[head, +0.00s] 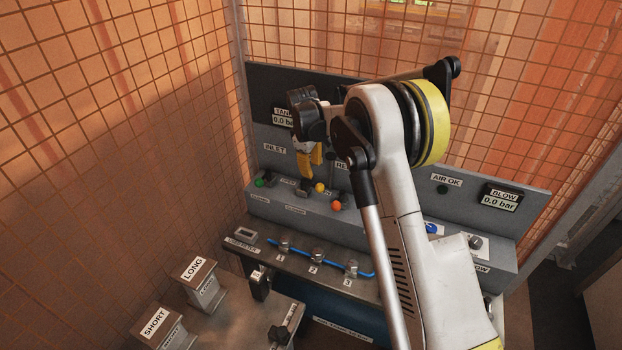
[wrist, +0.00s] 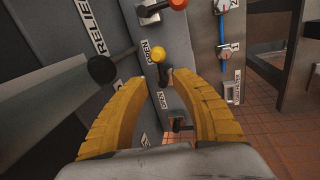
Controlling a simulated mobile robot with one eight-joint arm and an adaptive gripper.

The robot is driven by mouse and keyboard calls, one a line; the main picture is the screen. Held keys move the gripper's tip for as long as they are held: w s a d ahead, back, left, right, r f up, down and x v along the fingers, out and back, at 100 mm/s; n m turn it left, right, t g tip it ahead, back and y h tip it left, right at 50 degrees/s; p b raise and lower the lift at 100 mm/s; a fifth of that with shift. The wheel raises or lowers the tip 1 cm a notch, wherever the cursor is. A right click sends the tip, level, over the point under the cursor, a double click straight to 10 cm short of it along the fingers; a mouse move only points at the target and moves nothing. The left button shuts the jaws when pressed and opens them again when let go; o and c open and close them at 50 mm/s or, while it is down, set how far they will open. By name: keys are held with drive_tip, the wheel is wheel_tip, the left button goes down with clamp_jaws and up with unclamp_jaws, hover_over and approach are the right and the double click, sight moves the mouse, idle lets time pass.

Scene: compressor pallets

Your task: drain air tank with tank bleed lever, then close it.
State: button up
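The control panel carries short levers with coloured balls: green (head: 259,182), yellow (head: 320,187) and orange (head: 336,205). Which is the tank bleed lever I cannot tell from the labels. The tank display (head: 284,120) reads 0.0 bar, partly covered by my wrist. My gripper (head: 309,168) points down at the panel near the yellow-ball lever. In the wrist view, my gripper (wrist: 165,78) is open, its yellow fingers apart. The yellow ball (wrist: 158,54) shows just beyond the gap between the tips, with OPEN labels beside it. Contact is not clear.
A black knob (wrist: 101,69) on a rod stands close to the left finger in the wrist view. The blow display (head: 500,199) reads 0.0 bar. A blue hose with valves (head: 317,256) runs below the panel. Mesh fencing (head: 130,130) encloses the left and back.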

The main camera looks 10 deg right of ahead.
drive_tip(key=f, duration=0.2)
drive_tip(key=w+f, duration=0.1)
drive_tip(key=f, duration=0.2)
drive_tip(key=d+f+b, duration=0.1)
drive_tip(key=f, duration=0.2)
drive_tip(key=shift+w+f, duration=0.2)
drive_tip(key=shift+f, duration=0.05)
